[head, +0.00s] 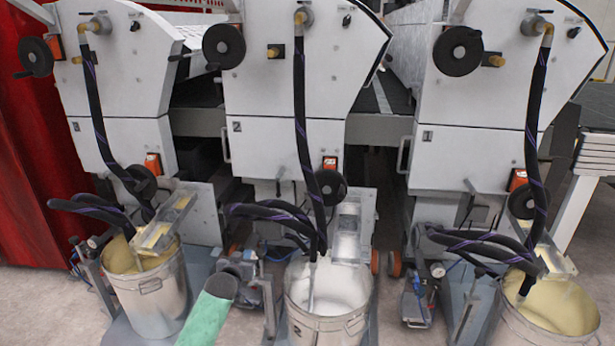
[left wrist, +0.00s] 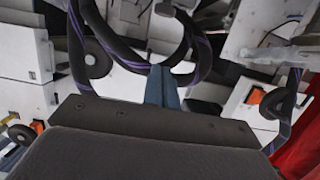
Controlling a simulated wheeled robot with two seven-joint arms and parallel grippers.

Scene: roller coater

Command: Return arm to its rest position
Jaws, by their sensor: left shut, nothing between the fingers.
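My left arm comes in from the bottom in the head view, with a green link and a dark end. My left gripper (head: 262,252) lies just beyond it, low in front of the middle machine and left of the middle bucket. In the left wrist view the two blue-grey fingers (left wrist: 161,85) are together and hold nothing. Dark hoses with purple stripes (left wrist: 128,55) show beyond the fingertips. In the head view the gripper is small and partly lost among grey machine parts. My right gripper is in neither view.
Three white machine units stand in a row, the middle one (head: 272,150) ahead of me. Metal buckets (head: 152,298), (head: 330,327), (head: 520,328) stand before them, with dark hoses (head: 303,130) hanging in. A red panel (head: 35,150) is at the left. Some floor (head: 30,305) is clear at lower left.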

